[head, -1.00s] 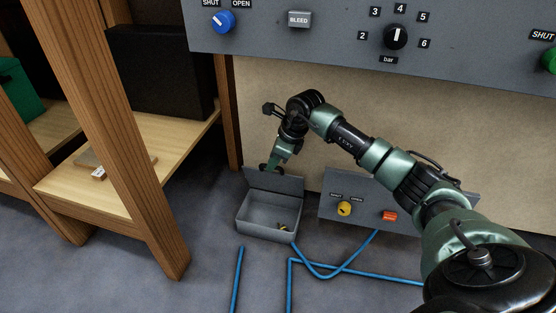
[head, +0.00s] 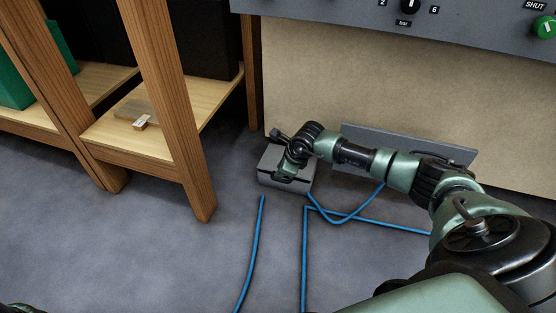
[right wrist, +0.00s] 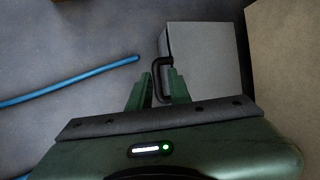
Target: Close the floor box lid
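The grey floor box (head: 281,184) stands on the floor by the beige panel. Its lid (head: 272,158) lies down over the box, and the inside no longer shows; I cannot tell whether a slight gap is left. In the right wrist view the grey lid (right wrist: 205,65) has a dark handle (right wrist: 162,63) at its left edge. My right gripper (right wrist: 160,85) is at this handle with its fingers apart, part of the handle showing between them. In the head view my right gripper (head: 286,178) partly covers the box front.
A wooden shelf (head: 160,110) stands left of the box. Blue hoses (head: 304,250) run over the floor in front and to the right. A low grey panel (head: 410,143) is right of the box, partly behind my arm. The front floor is mostly free.

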